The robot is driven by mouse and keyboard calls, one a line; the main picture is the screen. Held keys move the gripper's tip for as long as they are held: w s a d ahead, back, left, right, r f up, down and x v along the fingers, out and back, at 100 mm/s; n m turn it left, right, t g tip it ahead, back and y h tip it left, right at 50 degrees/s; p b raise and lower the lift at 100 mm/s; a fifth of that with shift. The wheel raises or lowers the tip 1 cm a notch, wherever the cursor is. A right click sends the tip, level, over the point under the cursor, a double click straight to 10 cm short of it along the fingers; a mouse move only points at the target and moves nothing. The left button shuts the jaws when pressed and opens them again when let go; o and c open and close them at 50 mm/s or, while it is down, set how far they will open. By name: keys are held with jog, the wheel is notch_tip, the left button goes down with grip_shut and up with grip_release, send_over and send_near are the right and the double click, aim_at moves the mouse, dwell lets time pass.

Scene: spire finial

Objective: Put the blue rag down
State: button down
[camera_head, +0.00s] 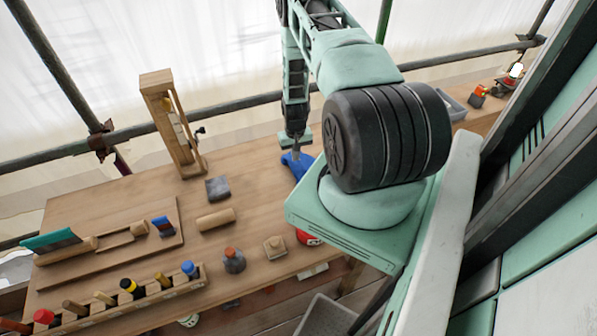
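The blue rag (293,161) shows near the right part of the wooden workbench (262,192), directly below the end of my arm. My gripper (296,150) points down at the rag and appears to touch or overlap it. The fingers are too small and hidden to show whether they are shut on the rag. Part of the rag is hidden behind my arm and base. I cannot tell whether the rag rests on the bench or hangs just above it.
A wooden frame (172,125) stands at the back. A tool rack (150,298) lines the front left. Bare bench lies left of the rag.

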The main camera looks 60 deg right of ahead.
aim_at(296, 171)
jog(key=shift+f, duration=0.25)
notch_tip(296, 171, down, 5)
jog(key=b, duration=0.5)
jog(key=shift+f, duration=0.1)
jog(key=shift+r, duration=0.2)
notch_tip(296, 171, up, 9)
jog(key=p, duration=0.5)
